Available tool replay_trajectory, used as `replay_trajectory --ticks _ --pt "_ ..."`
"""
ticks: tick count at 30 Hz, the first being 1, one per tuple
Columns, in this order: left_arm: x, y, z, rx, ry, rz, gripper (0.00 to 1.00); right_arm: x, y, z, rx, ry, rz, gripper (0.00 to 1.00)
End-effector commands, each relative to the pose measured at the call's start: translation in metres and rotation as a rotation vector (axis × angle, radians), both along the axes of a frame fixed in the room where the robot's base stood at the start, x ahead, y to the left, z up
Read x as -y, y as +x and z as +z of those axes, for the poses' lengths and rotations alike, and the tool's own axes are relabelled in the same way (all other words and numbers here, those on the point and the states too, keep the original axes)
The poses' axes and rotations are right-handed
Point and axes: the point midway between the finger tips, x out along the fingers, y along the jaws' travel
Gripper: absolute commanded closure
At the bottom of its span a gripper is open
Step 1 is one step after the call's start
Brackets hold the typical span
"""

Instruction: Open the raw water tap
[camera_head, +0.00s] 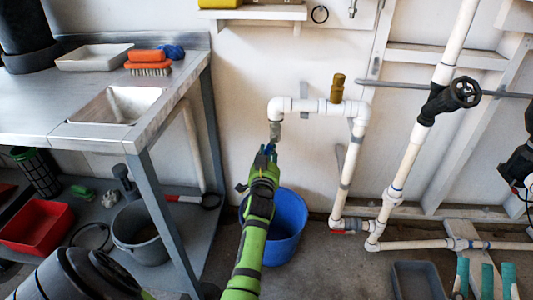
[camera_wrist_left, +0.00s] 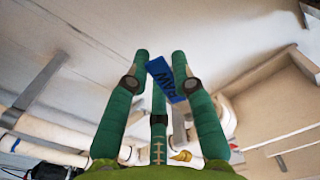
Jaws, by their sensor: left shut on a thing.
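The raw water tap (camera_head: 276,130) hangs from the left end of the white pipe, above a blue bucket (camera_head: 287,226). Its blue handle, marked RAW (camera_wrist_left: 167,78), is between my left gripper's teal fingers in the left wrist view. My left gripper (camera_head: 268,152) reaches up to the tap from below and is shut on this handle. The gripper hides part of the handle and the bucket in the head view. My right gripper (camera_head: 486,268) is at the bottom right edge, with its teal fingers apart and empty.
A metal sink bench (camera_head: 140,135) stands on the left, with a grey bucket (camera_head: 140,233) and a red tub (camera_head: 37,227) below. White pipes (camera_head: 352,165) run along the wall, with a black valve wheel (camera_head: 464,92) at right. A grey tray (camera_head: 418,281) lies beside my right gripper.

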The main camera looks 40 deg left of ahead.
Motion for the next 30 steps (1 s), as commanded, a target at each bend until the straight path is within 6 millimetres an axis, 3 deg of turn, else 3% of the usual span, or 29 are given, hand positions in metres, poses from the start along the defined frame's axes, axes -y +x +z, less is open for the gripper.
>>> replay_trajectory --ticks 11,12,13,14,25,30 --pt "0.0 0.001 0.002 0.006 -0.002 -0.001 1.0 0.0 -0.001 0.001 0.004 0.001 0.001 0.6" --pt "0.0 0.001 0.003 0.007 -0.002 -0.001 0.68 0.0 0.0 0.001 0.004 0.001 0.001 0.6" --pt "0.0 0.001 0.003 0.006 -0.001 -0.001 0.55 0.0 -0.001 0.001 0.004 0.001 0.001 0.6" --pt "0.0 0.001 0.003 0.006 -0.001 -0.001 0.5 0.0 -0.001 0.001 0.004 0.001 0.001 0.6" --pt "-0.001 0.0 0.002 -0.008 0.016 0.001 0.5 0.0 0.0 0.001 0.002 0.001 0.001 0.6" --pt "-0.012 -0.007 0.009 -0.112 0.187 0.0 0.5 0.0 0.0 0.009 0.002 0.001 0.001 0.6"
